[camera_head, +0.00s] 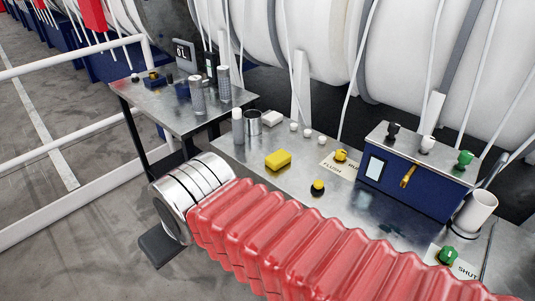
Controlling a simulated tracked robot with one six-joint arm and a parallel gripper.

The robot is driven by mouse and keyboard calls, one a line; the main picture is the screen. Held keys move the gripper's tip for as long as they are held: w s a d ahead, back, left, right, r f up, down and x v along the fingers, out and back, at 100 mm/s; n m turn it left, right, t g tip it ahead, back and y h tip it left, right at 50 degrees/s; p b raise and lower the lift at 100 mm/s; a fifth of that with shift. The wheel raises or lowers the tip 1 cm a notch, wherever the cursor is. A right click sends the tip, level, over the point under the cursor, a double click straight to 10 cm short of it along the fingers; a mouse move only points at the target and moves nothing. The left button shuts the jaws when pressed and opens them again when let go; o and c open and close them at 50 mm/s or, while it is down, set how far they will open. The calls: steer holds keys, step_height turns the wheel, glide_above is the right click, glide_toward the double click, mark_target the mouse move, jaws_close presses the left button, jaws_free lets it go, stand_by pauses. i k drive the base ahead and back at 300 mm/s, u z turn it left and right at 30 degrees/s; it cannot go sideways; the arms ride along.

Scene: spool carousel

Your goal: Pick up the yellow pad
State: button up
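The yellow pad (278,160) is a small rounded block lying flat on the metal worktop (245,160), left of centre. Nothing covers it. My arm, in a ribbed red sleeve, crosses the foreground in front of the worktop and ends in a silver wrist. At its end, to the lower left of the pad, a dark flat part of my gripper (160,247) shows below the wrist. The rest of the gripper is hidden behind the wrist, so its opening cannot be seen. The gripper is well apart from the pad.
Behind the pad are a metal cup (253,123), a pale block (272,118) and several white knobs. Right of it are yellow knobs (318,187) and a blue control box (412,178). A white railing (70,124) stands left. Worktop immediately around the pad is clear.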

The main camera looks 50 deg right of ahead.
mark_target(276, 160)
steer(key=z, duration=0.25)
steer(key=i, duration=0.7)
steer(key=z, duration=0.7)
steer(key=i, duration=0.5)
steer(key=z, duration=0.35)
